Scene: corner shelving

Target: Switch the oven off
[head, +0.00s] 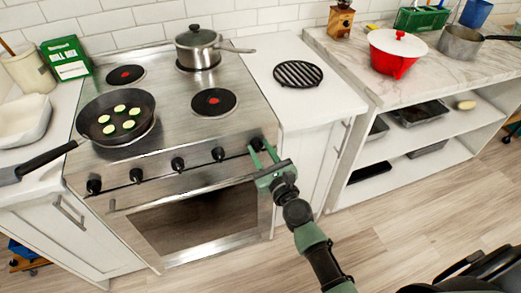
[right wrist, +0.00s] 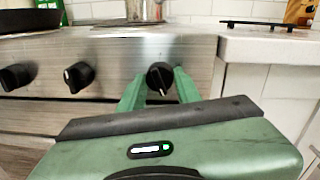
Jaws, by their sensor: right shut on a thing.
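The oven (head: 200,215) is a steel range with a row of black knobs along its front panel. The rightmost knob (head: 256,144) is between the green fingers of my right gripper (head: 264,150). In the right wrist view this knob (right wrist: 160,78) is black with a pale pointer line tilted slightly off vertical, and the fingers of my right gripper (right wrist: 158,88) are shut on its two sides. My left gripper is not in view.
A frying pan (head: 92,122) with green slices sits on the front left burner. A lidded pot (head: 198,50) stands on a back burner. A black trivet (head: 298,74) lies on the right counter. A red lidded pot (head: 393,64) stands farther right. The floor in front is clear.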

